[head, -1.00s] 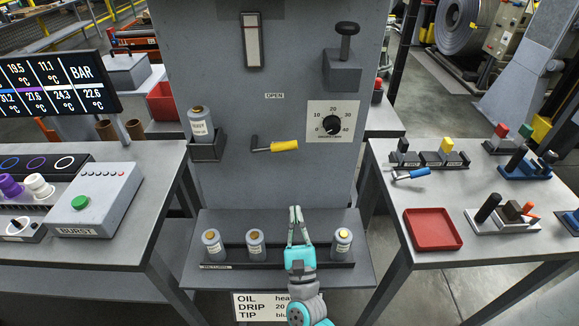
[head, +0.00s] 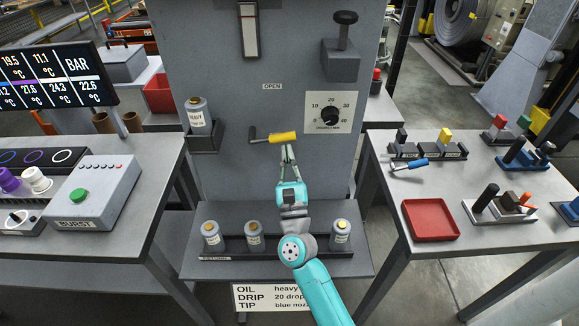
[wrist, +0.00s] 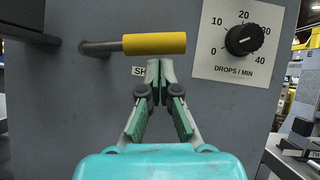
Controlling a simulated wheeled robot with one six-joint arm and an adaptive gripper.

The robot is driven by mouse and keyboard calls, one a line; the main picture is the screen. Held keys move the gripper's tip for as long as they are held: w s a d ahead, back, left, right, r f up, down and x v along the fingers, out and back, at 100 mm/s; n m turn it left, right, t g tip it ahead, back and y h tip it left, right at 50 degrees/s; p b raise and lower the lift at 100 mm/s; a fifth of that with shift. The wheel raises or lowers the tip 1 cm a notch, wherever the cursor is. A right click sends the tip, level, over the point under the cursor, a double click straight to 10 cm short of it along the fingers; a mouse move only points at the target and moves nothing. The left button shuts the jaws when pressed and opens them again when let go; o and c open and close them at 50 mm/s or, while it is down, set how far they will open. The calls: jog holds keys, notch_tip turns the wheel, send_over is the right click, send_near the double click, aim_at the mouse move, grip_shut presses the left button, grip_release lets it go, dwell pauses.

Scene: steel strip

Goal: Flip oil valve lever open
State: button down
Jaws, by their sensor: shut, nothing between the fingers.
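The oil valve lever has a grey crank and a yellow handle (head: 282,137) and sticks out from the grey panel. The handle lies roughly level, pointing right, and also shows in the wrist view (wrist: 155,43). An OPEN label (head: 272,86) sits above it. A label starting "SH" (wrist: 139,71) is below it, partly hidden by my fingers. My gripper (head: 287,150) is shut and empty, its fingertips just under the handle. In the wrist view the fingertips (wrist: 159,66) appear just below the handle; I cannot tell whether they touch it.
A drip dial (head: 331,113) is right of the lever, with a black knob on a block (head: 341,60) above. A bottle (head: 198,115) sits in a holder at left. Several bottles stand on the lower shelf rack (head: 290,247). Side tables flank the panel.

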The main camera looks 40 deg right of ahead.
jog(key=shift+r, duration=0.25)
dwell(0.3)
